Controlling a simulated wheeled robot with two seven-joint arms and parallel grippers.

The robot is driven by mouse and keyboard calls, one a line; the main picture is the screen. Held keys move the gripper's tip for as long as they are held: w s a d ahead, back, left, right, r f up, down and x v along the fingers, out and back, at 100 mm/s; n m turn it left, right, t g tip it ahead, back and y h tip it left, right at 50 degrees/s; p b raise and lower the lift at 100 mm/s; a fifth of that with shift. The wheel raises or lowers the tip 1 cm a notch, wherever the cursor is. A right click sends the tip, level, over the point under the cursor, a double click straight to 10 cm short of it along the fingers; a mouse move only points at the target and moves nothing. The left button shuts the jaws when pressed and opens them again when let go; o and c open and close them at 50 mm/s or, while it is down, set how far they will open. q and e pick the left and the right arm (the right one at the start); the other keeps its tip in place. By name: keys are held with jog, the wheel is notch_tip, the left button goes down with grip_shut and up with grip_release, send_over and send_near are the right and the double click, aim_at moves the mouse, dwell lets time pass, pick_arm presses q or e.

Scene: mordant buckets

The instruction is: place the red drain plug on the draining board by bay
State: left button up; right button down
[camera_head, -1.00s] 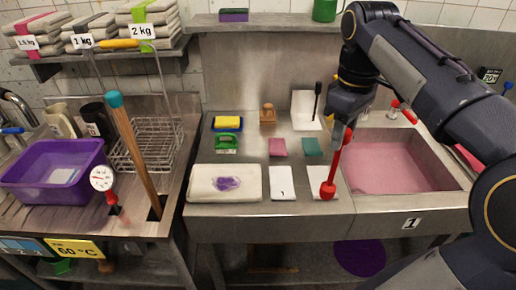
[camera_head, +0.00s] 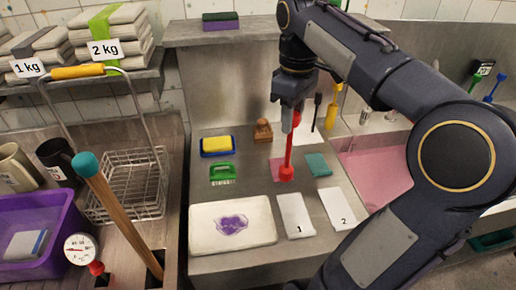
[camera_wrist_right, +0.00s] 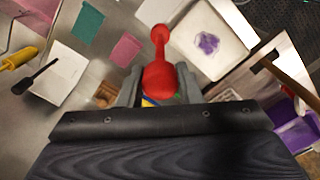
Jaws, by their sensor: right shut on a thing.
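The red drain plug (camera_head: 287,160) is a long red rod with a round red end hanging down. My right gripper (camera_head: 290,118) is shut on its upper part. In the wrist view the red plug (camera_wrist_right: 160,72) sits between the two fingers of my right gripper (camera_wrist_right: 159,90). In the head view the plug's low end overlaps the pink cloth (camera_head: 276,165); whether it touches is unclear. The steel draining board (camera_head: 240,262) lies below, with white cards marked 1 (camera_head: 296,222) and 2 (camera_head: 339,212) at its front. My left gripper is not in view.
A white pad with a purple stain (camera_head: 205,238), a green brush (camera_head: 222,174), a yellow sponge (camera_head: 217,145), a wooden block (camera_head: 263,130) and a teal cloth (camera_head: 319,165) occupy the board. The pink-filled sink (camera_head: 375,175) is at right. A wire basket (camera_head: 130,180) stands left.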

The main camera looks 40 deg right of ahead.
jog(key=w+a+f+p, duration=0.1)
jog(key=w+f+p, duration=0.1)
jog(key=w+f, duration=0.8)
jog(key=shift+w+a+f, duration=0.2)
jog(key=shift+a+f, duration=0.15)
jog(key=shift+f, duration=0.4)
jog(key=shift+f, duration=0.2)
jog(key=c, duration=1)
grip_release()
jog(key=shift+c, duration=0.2)
jog(key=shift+r, duration=0.1)
